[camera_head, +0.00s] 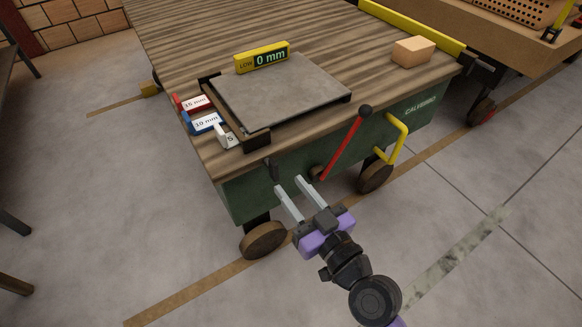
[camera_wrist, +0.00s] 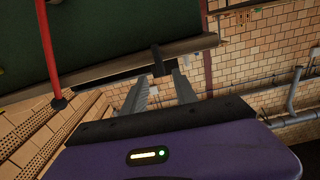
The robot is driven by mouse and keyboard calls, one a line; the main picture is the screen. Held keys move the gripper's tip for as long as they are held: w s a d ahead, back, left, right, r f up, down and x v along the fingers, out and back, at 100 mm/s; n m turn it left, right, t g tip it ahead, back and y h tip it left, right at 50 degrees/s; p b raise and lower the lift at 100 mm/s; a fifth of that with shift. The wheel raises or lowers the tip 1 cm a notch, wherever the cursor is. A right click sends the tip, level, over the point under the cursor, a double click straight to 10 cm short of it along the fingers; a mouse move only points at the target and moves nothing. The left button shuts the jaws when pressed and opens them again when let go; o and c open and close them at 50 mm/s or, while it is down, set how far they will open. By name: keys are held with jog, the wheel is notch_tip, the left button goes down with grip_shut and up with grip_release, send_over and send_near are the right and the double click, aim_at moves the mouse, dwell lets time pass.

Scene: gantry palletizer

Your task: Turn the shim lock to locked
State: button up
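A small dark lever (camera_head: 272,168), which looks like the shim lock, hangs down on the green cart's front edge. It also shows in the wrist view (camera_wrist: 157,58). No label for its locked or unlocked state can be read. My gripper (camera_head: 289,185) is open, just below and right of the lever in the head view. In the wrist view the open fingers (camera_wrist: 160,78) lie on either side of the lever's line, with its tip near the gap. I cannot tell whether they touch it.
A red lever with a black knob (camera_head: 345,143) rises right of my gripper, and a yellow handle (camera_head: 399,138) is beyond it. The grey plate (camera_head: 285,95) lies on the cart by a "0 mm" display (camera_head: 262,57). Red, blue and white shims (camera_head: 206,123) sit at left.

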aim_at(277, 171)
jog(key=shift+w+a, duration=0.3)
jog(key=shift+p+x, duration=0.55)
jog(key=shift+x, duration=2.95)
grip_shut()
